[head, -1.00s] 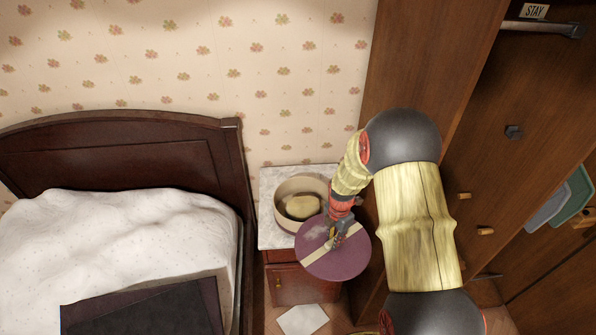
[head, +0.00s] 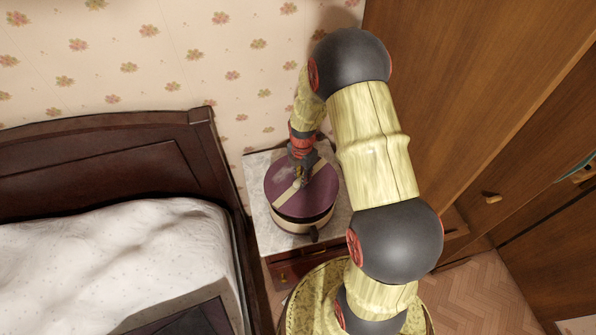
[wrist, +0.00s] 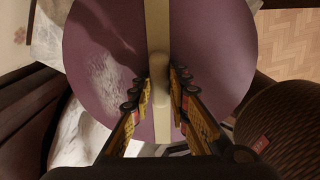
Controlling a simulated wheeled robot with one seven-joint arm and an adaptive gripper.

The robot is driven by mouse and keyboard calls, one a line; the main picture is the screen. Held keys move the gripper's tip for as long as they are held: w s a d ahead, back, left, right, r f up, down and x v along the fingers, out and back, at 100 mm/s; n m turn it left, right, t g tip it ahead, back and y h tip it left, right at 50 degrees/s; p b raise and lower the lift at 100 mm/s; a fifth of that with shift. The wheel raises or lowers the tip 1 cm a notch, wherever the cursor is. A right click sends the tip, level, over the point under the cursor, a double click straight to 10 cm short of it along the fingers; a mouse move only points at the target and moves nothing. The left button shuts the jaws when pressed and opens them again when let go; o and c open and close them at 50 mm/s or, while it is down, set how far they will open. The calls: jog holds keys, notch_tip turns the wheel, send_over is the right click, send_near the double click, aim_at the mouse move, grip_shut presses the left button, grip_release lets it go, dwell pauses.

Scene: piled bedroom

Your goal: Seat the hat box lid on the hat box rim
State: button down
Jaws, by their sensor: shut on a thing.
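The hat box lid (head: 285,187) is a round purple disc with a cream strap across it. In the head view it lies over the hat box (head: 300,227), whose cream wall shows below the lid's dark edge. The box stands on the marble-topped nightstand. My gripper (head: 300,178) points down at the middle of the lid.
The nightstand's pale marble top (head: 262,232) is bare left of the box. The bed (head: 120,250) with its dark headboard (head: 100,165) stands to the left. A tall wooden wardrobe (head: 460,90) rises on the right. The papered wall is close behind.

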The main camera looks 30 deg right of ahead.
jog(key=shift+s, duration=0.1)
jog(key=shift+f, duration=0.1)
jog(key=shift+f+b, duration=0.2)
jog(key=shift+b, duration=0.2)
jog(key=shift+f+b, duration=1.25)
jog(key=shift+f, duration=0.45)
jog(key=shift+f+b, duration=1.45)
dwell(4.2)
